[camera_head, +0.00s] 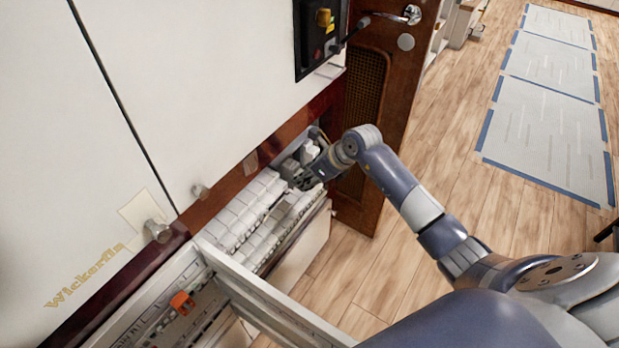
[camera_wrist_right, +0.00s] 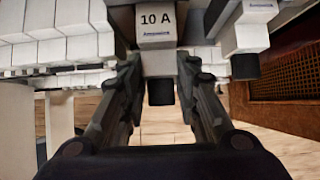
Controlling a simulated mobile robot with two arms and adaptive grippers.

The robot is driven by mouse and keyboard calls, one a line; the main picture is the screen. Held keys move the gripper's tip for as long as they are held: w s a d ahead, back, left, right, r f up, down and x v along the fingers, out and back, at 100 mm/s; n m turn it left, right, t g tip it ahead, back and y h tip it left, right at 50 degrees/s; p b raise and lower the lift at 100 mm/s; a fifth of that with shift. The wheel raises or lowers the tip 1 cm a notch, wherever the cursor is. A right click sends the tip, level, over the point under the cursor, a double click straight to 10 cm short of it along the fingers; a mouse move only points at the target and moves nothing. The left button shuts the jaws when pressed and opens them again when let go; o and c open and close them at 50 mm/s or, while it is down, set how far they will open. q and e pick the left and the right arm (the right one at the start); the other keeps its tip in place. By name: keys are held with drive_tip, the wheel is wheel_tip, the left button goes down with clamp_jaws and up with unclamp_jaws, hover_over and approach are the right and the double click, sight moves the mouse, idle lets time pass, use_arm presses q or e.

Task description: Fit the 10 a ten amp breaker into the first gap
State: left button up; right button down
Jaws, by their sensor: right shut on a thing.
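My right gripper (camera_head: 312,168) is at the far end of the open drawer of white breakers. In the right wrist view its fingers (camera_wrist_right: 158,72) are shut on a white breaker marked 10 A (camera_wrist_right: 156,24), its black end (camera_wrist_right: 160,92) hanging between them. Rows of white breakers (camera_head: 243,210) stand in the drawer to its left; they also show in the wrist view (camera_wrist_right: 50,48). I cannot tell the first gap apart, nor whether the held breaker touches its row. My left gripper is not in view.
Another white breaker (camera_wrist_right: 246,36) is just right of the held one. A nearer open drawer (camera_head: 262,292) holds an orange thing (camera_head: 182,303). A wooden door (camera_head: 372,100) stands close behind my right gripper.

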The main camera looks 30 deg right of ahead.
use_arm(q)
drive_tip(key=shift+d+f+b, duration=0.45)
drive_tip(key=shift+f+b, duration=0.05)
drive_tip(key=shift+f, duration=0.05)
use_arm(e)
drive_tip(key=shift+w+a, duration=0.3)
drive_tip(key=shift+w, duration=0.25)
drive_tip(key=shift+w+a, duration=0.3)
drive_tip(key=shift+w, duration=0.2)
drive_tip(key=c, duration=1.1)
unclamp_jaws()
drive_tip(key=shift+s, duration=0.15)
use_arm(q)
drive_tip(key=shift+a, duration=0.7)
use_arm(e)
drive_tip(key=v, duration=0.8)
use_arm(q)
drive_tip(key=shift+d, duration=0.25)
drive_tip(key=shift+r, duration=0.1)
use_arm(e)
drive_tip(key=shift+r, duration=0.15)
